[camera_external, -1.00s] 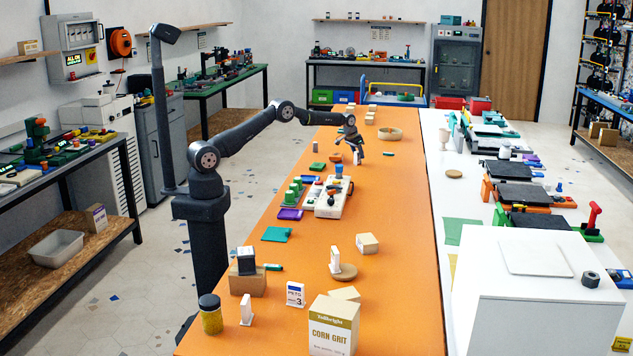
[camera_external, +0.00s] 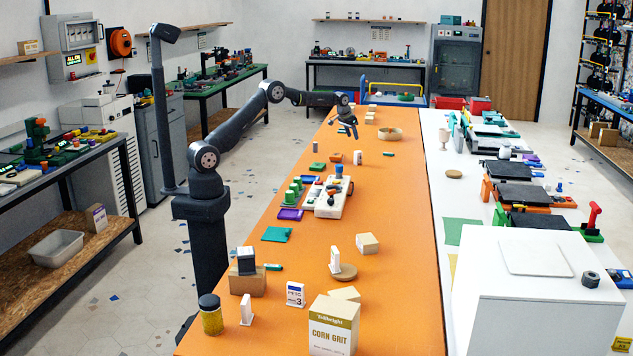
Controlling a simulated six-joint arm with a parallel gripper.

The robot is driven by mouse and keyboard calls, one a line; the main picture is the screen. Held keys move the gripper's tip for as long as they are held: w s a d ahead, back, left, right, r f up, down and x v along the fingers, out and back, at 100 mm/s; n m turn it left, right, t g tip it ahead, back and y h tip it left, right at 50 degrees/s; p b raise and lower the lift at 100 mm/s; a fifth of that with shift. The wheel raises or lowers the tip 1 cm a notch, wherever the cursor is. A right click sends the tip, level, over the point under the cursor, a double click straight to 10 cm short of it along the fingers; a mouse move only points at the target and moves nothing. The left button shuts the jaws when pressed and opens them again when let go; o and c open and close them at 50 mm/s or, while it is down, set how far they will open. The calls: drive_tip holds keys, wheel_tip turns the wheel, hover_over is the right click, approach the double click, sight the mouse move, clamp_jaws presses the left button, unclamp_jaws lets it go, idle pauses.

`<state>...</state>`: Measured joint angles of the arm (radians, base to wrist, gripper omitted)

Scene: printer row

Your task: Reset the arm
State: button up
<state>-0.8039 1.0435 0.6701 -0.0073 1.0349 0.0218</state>
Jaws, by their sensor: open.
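My gripper (camera_external: 348,131) is open and empty, held above the far part of the orange table (camera_external: 390,230). My arm reaches out from its dark post at the table's left edge, with its elbow raised. The fingers point down and toward the near right. Nothing shows between the fingers, though they are small at this distance.
A round wooden tray (camera_external: 389,135) lies right of the gripper. A corn grit box (camera_external: 333,326) stands at the near end. The table's right strip is mostly clear.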

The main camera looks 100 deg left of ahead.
sight(358, 152)
idle(0.4)
drive_tip(key=x, duration=1.2)
drive_tip(key=shift+r, duration=1.1)
